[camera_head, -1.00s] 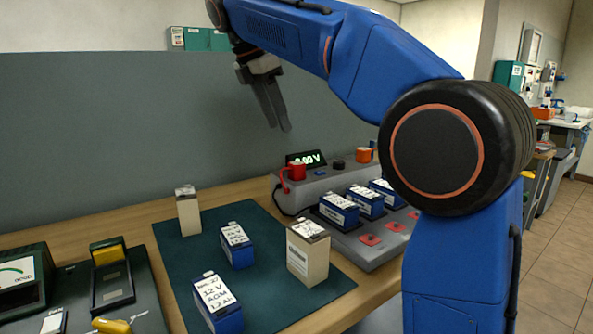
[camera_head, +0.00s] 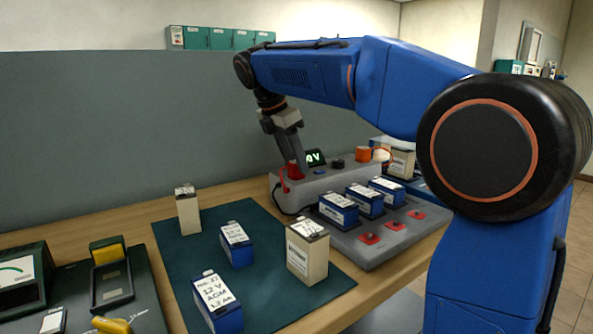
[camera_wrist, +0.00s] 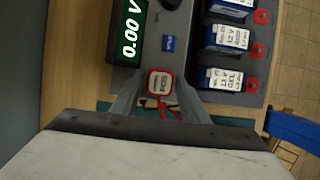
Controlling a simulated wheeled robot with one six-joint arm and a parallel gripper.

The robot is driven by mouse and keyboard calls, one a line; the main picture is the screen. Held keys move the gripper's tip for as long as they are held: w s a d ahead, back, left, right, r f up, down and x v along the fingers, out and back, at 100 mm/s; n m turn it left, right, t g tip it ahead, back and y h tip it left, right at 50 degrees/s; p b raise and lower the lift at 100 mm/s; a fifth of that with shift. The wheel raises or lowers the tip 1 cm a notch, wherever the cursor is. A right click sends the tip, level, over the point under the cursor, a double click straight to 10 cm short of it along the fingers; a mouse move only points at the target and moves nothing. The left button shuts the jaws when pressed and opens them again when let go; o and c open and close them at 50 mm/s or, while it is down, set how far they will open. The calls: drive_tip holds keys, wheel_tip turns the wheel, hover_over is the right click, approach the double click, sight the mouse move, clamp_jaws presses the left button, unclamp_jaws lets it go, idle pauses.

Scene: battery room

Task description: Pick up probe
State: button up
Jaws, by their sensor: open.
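The red probe (camera_head: 283,182) stands at the left end of the grey meter console (camera_head: 325,178), partly hidden behind my fingers in the head view. In the wrist view, the probe (camera_wrist: 160,83) shows from above as a red-rimmed square top with red leads below it. My gripper (camera_head: 293,168) points down at the probe. In the wrist view, the fingers of my gripper (camera_wrist: 159,98) are apart, one on each side of the probe. I cannot tell whether they touch it.
The display (camera_wrist: 130,32) reads 0.00 V. An orange object (camera_head: 362,153) sits on the console's right end. Blue batteries (camera_head: 338,208) stand in the tray in front. More batteries stand on the green mat (camera_head: 270,310), including a beige one (camera_head: 307,255).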

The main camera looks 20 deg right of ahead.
drive_tip(key=shift+w+d+f, duration=0.1)
drive_tip(key=shift+d+f, duration=0.15)
drive_tip(key=shift+f, duration=0.45)
drive_tip(key=shift+c, duration=0.3)
drive_tip(key=c, duration=0.8)
drive_tip(key=shift+r, duration=0.1)
